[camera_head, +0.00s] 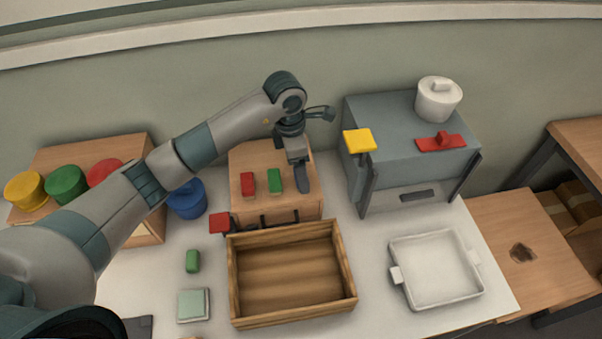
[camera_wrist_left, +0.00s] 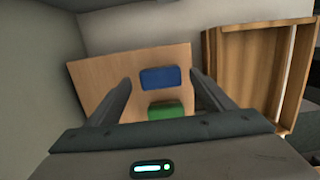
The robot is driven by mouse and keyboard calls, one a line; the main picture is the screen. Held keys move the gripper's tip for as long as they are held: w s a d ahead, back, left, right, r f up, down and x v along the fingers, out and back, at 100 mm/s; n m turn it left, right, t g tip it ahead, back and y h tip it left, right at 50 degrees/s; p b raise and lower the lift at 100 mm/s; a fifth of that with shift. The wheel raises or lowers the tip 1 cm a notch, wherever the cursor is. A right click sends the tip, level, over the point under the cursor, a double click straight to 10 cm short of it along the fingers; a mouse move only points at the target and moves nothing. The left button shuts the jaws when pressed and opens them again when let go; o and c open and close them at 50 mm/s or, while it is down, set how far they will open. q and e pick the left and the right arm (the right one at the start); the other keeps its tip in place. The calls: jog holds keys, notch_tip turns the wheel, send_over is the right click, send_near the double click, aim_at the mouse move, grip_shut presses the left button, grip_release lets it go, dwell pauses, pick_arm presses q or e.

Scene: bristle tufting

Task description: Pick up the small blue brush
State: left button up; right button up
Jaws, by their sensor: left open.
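The small blue brush (camera_wrist_left: 160,78) lies on a light wooden top, with the green brush (camera_wrist_left: 166,110) beside it, in the left wrist view. My left gripper (camera_wrist_left: 160,82) is open, its fingers either side of the blue brush and apart from it in that picture; the height gap is hard to tell. In the head view my left gripper (camera_head: 303,182) is over the right part of the wooden stand (camera_head: 262,206). The green brush (camera_head: 274,181) is just left of it. The blue brush is hidden there behind the gripper. My right gripper is not in view.
A red brush (camera_head: 247,184) lies left of the green one. A slatted wooden crate (camera_head: 340,262) stands in front of the stand. A grey machine (camera_head: 400,150) stands close on the right. A white tray (camera_head: 437,270) is at front right. A blue pot (camera_head: 188,203) stands left.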

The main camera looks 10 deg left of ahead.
pick_arm(q)
jog(key=shift+d+f+p, duration=0.15)
jog(key=shift+f+p, duration=0.2)
jog(key=shift+f, duration=0.95)
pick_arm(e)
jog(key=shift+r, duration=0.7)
pick_arm(q)
jog(key=shift+c, duration=0.3)
jog(key=c, duration=1.1)
jog(key=shift+o, duration=0.2)
